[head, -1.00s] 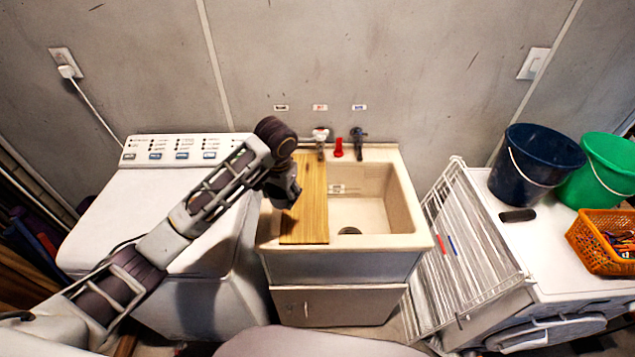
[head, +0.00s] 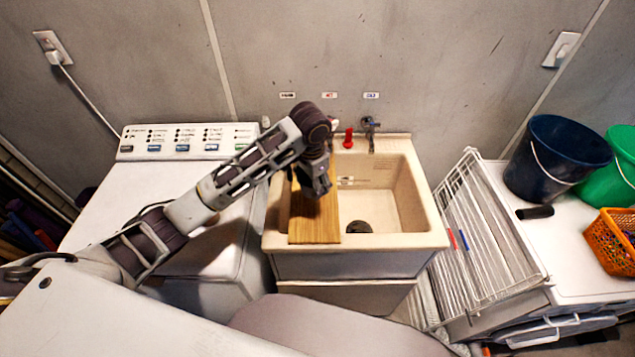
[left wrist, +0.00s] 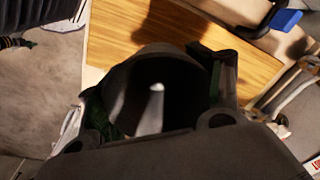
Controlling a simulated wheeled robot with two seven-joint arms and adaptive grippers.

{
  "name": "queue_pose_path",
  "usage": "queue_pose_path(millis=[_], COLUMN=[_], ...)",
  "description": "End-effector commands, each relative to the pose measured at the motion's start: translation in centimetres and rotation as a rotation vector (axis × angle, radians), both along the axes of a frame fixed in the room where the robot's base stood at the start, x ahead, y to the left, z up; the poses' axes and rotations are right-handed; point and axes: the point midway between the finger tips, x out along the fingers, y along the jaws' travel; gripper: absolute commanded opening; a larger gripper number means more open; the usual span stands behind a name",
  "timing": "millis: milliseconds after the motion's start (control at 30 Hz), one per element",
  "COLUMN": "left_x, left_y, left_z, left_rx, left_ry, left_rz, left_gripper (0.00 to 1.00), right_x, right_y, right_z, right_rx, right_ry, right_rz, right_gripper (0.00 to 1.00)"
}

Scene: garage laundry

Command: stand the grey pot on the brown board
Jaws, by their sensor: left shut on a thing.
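The brown board (head: 313,228) lies across the left part of the sink; it also shows in the left wrist view (left wrist: 125,30), beyond the gripper. My left gripper (head: 318,187) is over the middle of the board in the head view. In the left wrist view its fingers (left wrist: 160,88) are shut on the grey pot (left wrist: 150,62), which looks dark, with its open mouth towards the camera. The gripper hides the pot in the head view. I cannot tell whether the pot's base touches the board. My right gripper is not in view.
The sink (head: 412,200) has an open basin right of the board, with taps (head: 370,135) behind. A white washing machine (head: 105,210) stands left. A white drying rack (head: 490,235), blue bucket (head: 550,165), green bucket (head: 625,165) and orange basket (head: 612,240) are right.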

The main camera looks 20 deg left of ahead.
Motion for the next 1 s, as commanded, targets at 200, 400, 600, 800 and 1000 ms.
queue_pose_path(millis=[200, 400, 600, 800, 1000], left_x=[-0.46, -0.74, -0.76, -0.74, -0.76], left_y=[-0.38, -0.59, -0.61, -0.59, -0.55], left_z=[-0.01, -0.01, -0.02, 0.02, 0.0], left_rx=[-0.003, -0.006, -0.008, -0.008, -0.008], left_ry=[0.017, 0.037, 0.068, 0.103, 0.109], left_rz=[-0.075, -0.15, -0.229, -0.274, -0.275], left_gripper=[0.44, 0.44, 0.44, 0.44, 0.44], right_x=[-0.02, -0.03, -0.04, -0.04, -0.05], right_y=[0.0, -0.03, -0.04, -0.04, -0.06], right_z=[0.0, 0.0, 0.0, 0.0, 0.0], right_rx=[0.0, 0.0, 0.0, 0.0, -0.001], right_ry=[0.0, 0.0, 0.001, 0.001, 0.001], right_rz=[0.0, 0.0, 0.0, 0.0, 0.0], right_gripper=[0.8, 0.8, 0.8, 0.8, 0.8])
